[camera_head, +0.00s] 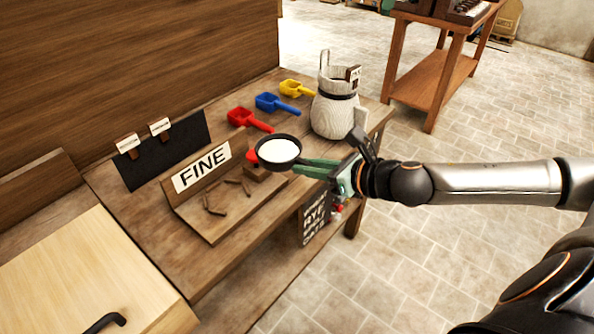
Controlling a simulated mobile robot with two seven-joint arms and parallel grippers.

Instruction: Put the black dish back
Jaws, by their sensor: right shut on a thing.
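The black dish (278,152) is a small round dish with a dark rim and a white inside; I cannot tell whether the white is a filling. My right gripper (304,167) comes in from the right with green fingers and is shut on the near right side of the dish. The dish appears to be above the wooden bench (150,235), behind the board with the FINE sign (202,168). It partly hides a red thing (252,156) and a wooden block (265,174). My left gripper is not in view.
Red (249,119), blue (275,103) and yellow (295,88) scoops lie along the back of the bench. A pale sack (335,110) stands behind my right gripper. A black panel (165,153) with two labels is at left. A wooden table (440,75) stands beyond clear floor.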

